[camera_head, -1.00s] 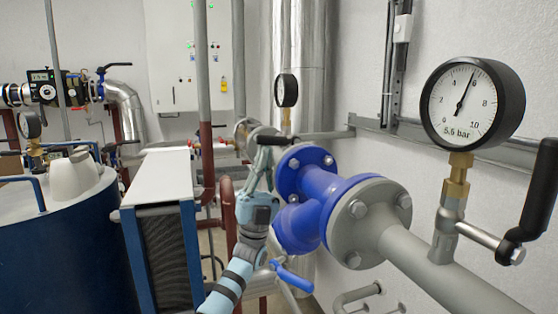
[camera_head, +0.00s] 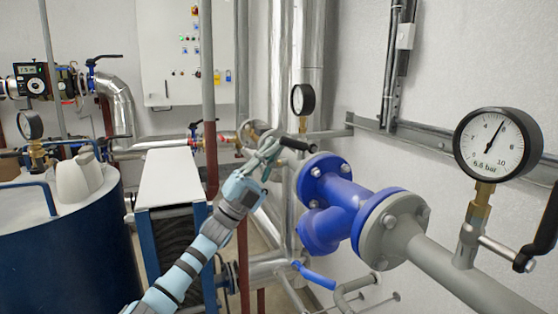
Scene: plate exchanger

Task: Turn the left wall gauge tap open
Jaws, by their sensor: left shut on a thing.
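The left wall gauge (camera_head: 303,99) is a small round dial in a black case beside the silver pipes. Its tap has a black lever handle (camera_head: 299,145), which lies nearly level below the dial. My left gripper (camera_head: 274,149) reaches up from below, and its grey fingers are shut on the left end of the tap handle. The rest of the handle sticks out to the right of the fingers. The tap body is largely hidden behind the handle and fingers. My right gripper is out of view.
A blue flanged valve (camera_head: 335,203) stands close to the right of my gripper. A larger wall gauge (camera_head: 498,145) with its own black lever (camera_head: 540,235) is at the right. A white-topped blue cabinet (camera_head: 165,180) and a blue tank (camera_head: 70,250) stand at the left.

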